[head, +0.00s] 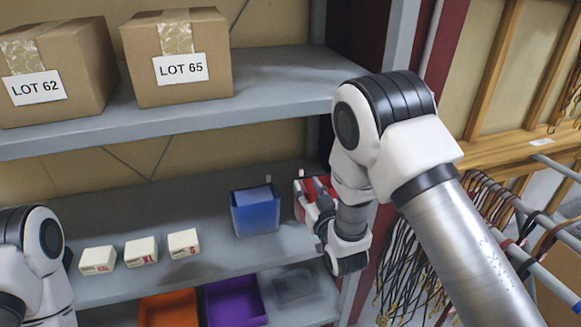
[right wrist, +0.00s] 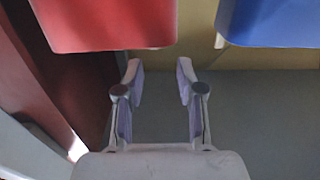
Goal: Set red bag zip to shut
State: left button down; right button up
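The red bag (head: 302,206) stands on the middle shelf, to the right of a blue bag (head: 255,212). My right arm and gripper cover much of it in the head view. In the right wrist view the red bag (right wrist: 105,22) fills the upper left and the blue bag (right wrist: 272,22) the upper right. My right gripper (right wrist: 160,74) is open with nothing between its fingers, and its left fingertip is close to the red bag's edge. I cannot tell if they touch. The zip's state cannot be made out. My left gripper is outside the head view; only its arm shows.
Small white boxes (head: 141,251) stand left on the same shelf. Below are an orange bin (head: 168,308), a purple bin (head: 236,301) and a clear bin (head: 292,288). Cartons (head: 178,57) sit on the upper shelf (head: 240,101). Cables hang from rails at right.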

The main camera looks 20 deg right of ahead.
aim_at(302, 172)
jog(key=w+p, duration=0.2)
jog(key=w, duration=0.5)
jog(key=shift+d, duration=0.2)
jog(key=shift+w+f, duration=0.15)
jog(key=shift+w, duration=0.3)
jog(key=shift+d, duration=0.1)
jog(key=shift+s, duration=0.1)
jog(key=shift+c, duration=1)
grip_shut()
